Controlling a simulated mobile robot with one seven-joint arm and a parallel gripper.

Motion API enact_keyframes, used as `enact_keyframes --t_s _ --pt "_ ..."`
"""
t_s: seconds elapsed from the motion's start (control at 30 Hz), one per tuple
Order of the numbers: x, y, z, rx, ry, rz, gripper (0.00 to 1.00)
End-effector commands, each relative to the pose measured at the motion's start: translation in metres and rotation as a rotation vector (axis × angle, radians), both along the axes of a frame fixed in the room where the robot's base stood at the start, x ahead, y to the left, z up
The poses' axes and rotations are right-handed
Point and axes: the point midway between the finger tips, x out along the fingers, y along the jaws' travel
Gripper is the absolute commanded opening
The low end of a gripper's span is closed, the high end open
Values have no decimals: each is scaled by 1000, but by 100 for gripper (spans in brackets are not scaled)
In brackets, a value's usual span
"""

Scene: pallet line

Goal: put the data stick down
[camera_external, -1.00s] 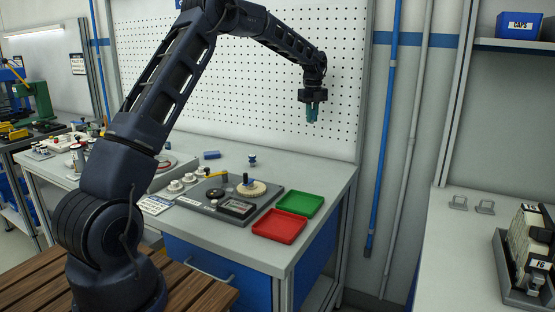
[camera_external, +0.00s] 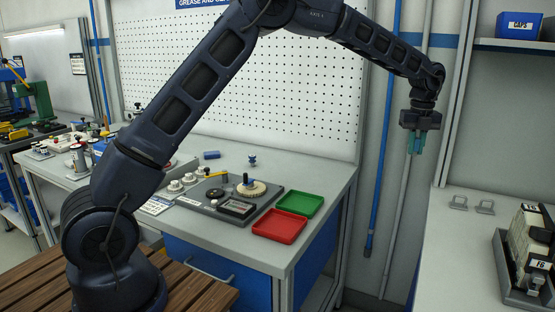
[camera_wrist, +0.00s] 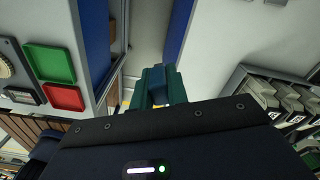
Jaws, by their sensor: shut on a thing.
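My gripper (camera_external: 416,143) is shut, with its teal fingers pointing down. It is high in the air over the gap between the two benches, close to the left edge of the right bench (camera_external: 440,265). In the wrist view its fingers (camera_wrist: 158,88) are close together on the data stick.
The bench's front left is bare. The left bench bears a red tray (camera_external: 280,226), a green tray (camera_external: 299,205) and a fixture plate (camera_external: 205,204).

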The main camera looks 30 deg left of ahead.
Motion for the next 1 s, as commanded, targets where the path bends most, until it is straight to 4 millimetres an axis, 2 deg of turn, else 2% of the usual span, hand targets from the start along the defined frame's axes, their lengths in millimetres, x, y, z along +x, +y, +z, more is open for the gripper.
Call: enact_keyframes --t_s 0.03,0.2,0.4,0.6,0.8,1.0 --pt "-15 -20 0 0 0 -31 0" --pt "-65 -77 -1 -1 0 -125 0" --pt "-129 -137 -2 -1 0 -235 0" --pt "-192 -186 -3 -1 0 -336 0" --pt "-233 -213 -4 -1 -1 -398 0" --pt "-246 -221 -12 1 1 -418 0"
